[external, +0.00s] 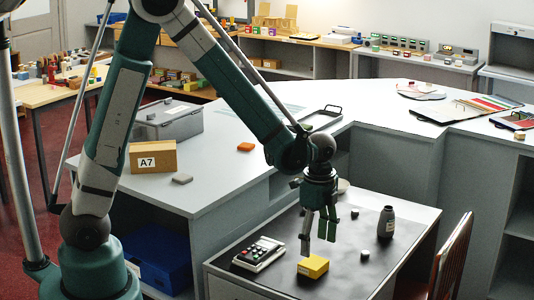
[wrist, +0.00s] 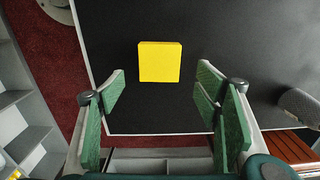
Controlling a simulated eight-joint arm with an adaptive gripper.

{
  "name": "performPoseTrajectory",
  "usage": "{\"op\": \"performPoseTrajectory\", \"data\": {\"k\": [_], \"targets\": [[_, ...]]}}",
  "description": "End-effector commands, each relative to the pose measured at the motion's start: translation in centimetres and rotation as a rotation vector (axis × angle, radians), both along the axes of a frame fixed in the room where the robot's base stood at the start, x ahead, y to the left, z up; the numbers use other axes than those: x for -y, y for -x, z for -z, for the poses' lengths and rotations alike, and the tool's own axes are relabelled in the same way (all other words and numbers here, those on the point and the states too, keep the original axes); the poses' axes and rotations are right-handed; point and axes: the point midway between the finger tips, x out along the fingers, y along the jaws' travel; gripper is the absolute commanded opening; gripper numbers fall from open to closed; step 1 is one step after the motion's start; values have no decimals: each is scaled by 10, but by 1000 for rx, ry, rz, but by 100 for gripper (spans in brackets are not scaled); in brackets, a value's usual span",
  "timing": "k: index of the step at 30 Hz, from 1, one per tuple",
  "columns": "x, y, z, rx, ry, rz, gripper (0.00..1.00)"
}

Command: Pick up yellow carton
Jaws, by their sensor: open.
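The yellow carton (external: 313,266) is a small box lying on the black-topped desk near its front edge. In the wrist view the yellow carton (wrist: 160,62) shows whole, just beyond and between my fingertips. My gripper (external: 320,245) points down above the carton in the external view, with its fingers apart. In the wrist view my gripper (wrist: 162,88) has green pads spread wide with nothing between them.
A calculator-like device (external: 259,254) lies left of the carton on the desk. A wooden chair (external: 452,258) stands at the desk's right. The black top around the carton is mostly clear.

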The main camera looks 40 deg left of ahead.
Motion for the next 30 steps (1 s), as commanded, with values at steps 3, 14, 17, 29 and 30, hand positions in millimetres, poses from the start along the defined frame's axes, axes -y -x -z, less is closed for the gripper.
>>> {"op": "performPoseTrajectory", "data": {"k": [3, 14, 17, 29, 30], "targets": [[0, 0, 0, 0, 0, -1, 63], [0, 0, 22, 0, 0, -1, 63], [-1, 0, 26, 0, 0, -1, 63], [-1, 0, 28, 0, 0, -1, 63], [-1, 0, 31, 0, 0, -1, 63]]}}
